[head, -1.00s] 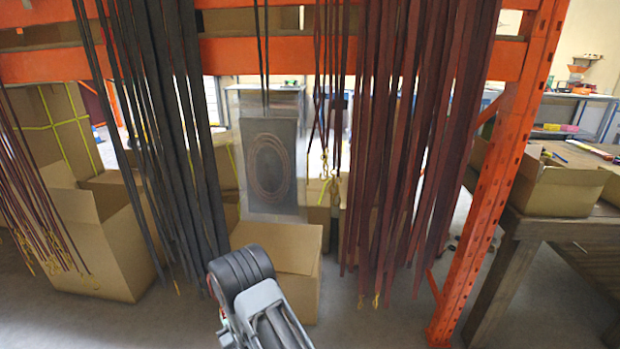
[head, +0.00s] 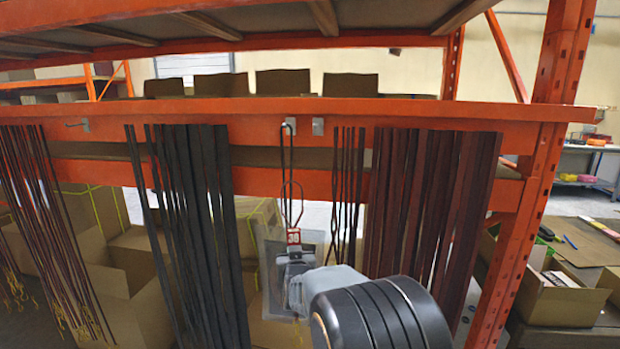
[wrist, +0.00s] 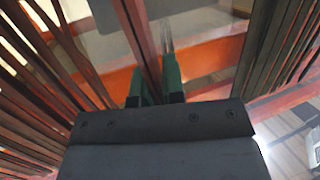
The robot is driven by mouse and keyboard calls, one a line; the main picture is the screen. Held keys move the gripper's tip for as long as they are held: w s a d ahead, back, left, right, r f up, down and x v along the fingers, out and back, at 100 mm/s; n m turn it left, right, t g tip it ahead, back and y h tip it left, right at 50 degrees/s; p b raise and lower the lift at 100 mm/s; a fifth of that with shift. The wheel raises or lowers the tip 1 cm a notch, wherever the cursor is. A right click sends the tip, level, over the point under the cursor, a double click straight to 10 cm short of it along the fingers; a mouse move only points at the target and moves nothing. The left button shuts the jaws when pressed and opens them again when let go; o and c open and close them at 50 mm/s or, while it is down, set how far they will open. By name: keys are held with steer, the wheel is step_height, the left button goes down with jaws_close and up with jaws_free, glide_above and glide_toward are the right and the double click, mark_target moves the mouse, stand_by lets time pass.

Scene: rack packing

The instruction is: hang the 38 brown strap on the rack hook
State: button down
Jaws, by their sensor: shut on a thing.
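My gripper (head: 294,246) is shut on a thin brown strap (head: 292,192), whose narrow loop stands up above the fingers in the head view. In the wrist view, a brown strap (wrist: 143,45) runs up from between the green fingertips (wrist: 155,85). The gripper is below a rack hook (head: 290,124) on the orange beam, in front of a hanging bag. A dark cord hangs from that hook, close to the strap's loop; whether they touch I cannot tell. Another hook plate (head: 318,126) is just to the right. An empty-looking hook (head: 77,125) sticks out at the far left.
Dark straps (head: 200,220) hang left of the gripper and wide red-brown straps (head: 430,200) hang close on its right. A clear bag (head: 275,290) hangs behind it. Cardboard boxes (head: 110,270) stand below. An orange upright (head: 520,200) and a table are at the right.

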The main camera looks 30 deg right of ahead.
steer(key=s+d+r+p, duration=0.1)
steer(key=s+r+p, duration=0.2)
steer(key=r, duration=0.5)
steer(key=s+d+r+p, duration=0.1)
steer(key=s+r+p, duration=0.25)
steer(key=r, duration=0.45)
steer(key=s+d+b+x, duration=0.1)
steer(key=d+b+x, duration=0.1)
steer(key=x, duration=0.9)
steer(key=shift+d+f+m+g+b, duration=0.2)
steer(key=shift+d+m+g+b, duration=0.15)
steer(key=shift+b, duration=0.2)
steer(key=shift+a, duration=0.1)
steer(key=c, duration=1.1)
jaws_free()
steer(key=shift+c, duration=0.2)
steer(key=shift+f, duration=0.1)
